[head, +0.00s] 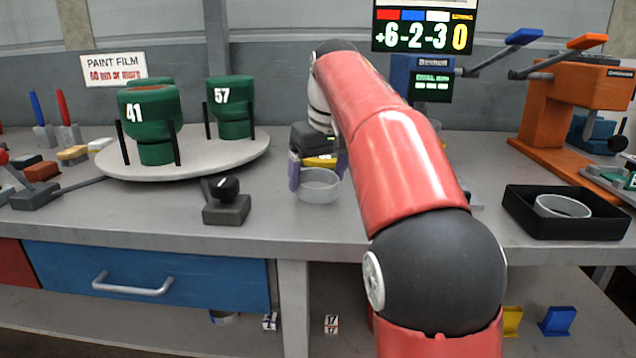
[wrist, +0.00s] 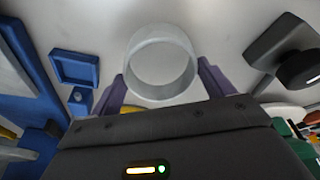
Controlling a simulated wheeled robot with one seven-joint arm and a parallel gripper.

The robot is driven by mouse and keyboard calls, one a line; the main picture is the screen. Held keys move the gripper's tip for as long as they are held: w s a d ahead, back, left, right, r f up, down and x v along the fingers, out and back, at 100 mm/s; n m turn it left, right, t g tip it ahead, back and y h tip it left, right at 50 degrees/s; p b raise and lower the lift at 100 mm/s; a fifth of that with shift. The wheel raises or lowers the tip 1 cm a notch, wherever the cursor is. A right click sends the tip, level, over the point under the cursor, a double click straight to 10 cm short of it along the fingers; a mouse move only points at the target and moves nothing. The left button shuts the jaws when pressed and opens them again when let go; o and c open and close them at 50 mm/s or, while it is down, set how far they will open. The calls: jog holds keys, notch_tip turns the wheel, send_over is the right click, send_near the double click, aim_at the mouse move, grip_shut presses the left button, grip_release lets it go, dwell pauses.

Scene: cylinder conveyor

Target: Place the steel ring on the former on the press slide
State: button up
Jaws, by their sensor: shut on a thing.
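A pale grey steel ring (head: 319,193) is between the purple fingers of my gripper (head: 318,178), over the bench right of the turntable. In the wrist view the ring (wrist: 160,96) sits between both fingertips, with its opening facing the camera. My gripper is shut on it. I cannot tell whether the ring touches the bench. A second grey ring (head: 562,207) lies in a black tray (head: 519,213) at the right. An orange press (head: 548,105) stands at the back right, and a blue press (head: 402,72) is partly behind my arm. I cannot make out the former clearly.
A round turntable (head: 195,165) bears green cylinders marked 41 and 57. A grey block with a black knob (head: 226,202) stands left of my gripper. Bare bench lies in front of my gripper. In the wrist view, blue parts (wrist: 75,68) are at the left.

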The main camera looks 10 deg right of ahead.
jog(key=shift+f+p, duration=0.3)
jog(key=shift+f, duration=0.5)
jog(key=shift+f, duration=0.1)
jog(key=o, duration=1)
